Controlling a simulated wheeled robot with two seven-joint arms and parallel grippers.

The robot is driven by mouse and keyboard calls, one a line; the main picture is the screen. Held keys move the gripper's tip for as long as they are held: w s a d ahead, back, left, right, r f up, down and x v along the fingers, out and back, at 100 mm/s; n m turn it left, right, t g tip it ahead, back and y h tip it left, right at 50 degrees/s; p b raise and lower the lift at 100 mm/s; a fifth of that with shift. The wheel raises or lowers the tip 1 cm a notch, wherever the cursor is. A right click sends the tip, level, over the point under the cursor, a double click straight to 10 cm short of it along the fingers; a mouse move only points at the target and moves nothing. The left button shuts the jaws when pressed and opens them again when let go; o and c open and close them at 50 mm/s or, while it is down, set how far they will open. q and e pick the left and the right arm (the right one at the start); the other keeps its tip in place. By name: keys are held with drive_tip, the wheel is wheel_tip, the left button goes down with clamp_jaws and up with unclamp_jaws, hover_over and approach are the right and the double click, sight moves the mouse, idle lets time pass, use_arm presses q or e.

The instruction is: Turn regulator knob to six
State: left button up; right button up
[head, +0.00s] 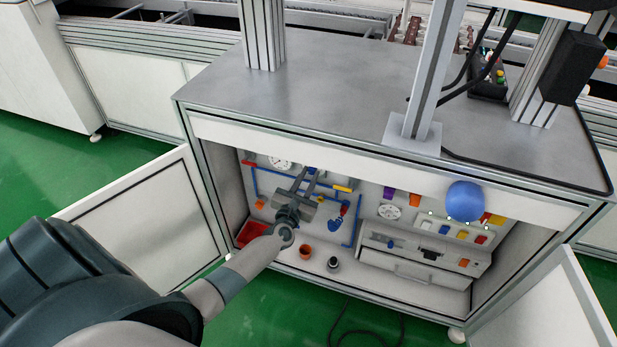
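My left arm reaches from the lower left into the open cabinet (360,143). Its gripper (306,180) is in front of the back panel's left part, among the blue pipes (303,218). Its two fingers look spread apart, with nothing seen held between them. The regulator knob cannot be singled out with certainty; the gripper hides part of the panel there. A round white gauge (281,163) shows just up and left of the fingers, partly cut by the cabinet's top edge. A second white dial (389,212) sits further right. Scale numbers are too small to read. My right gripper is out of view.
Cabinet doors stand open at left (145,225) and right (545,305). A red bin (250,232), an orange cup (305,252) and a dark cylindrical item (333,264) stand on the cabinet floor. A blue ball (464,201) shows at the right. A drawer (412,270) is below it.

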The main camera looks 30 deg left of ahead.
use_arm(q)
clamp_jaws()
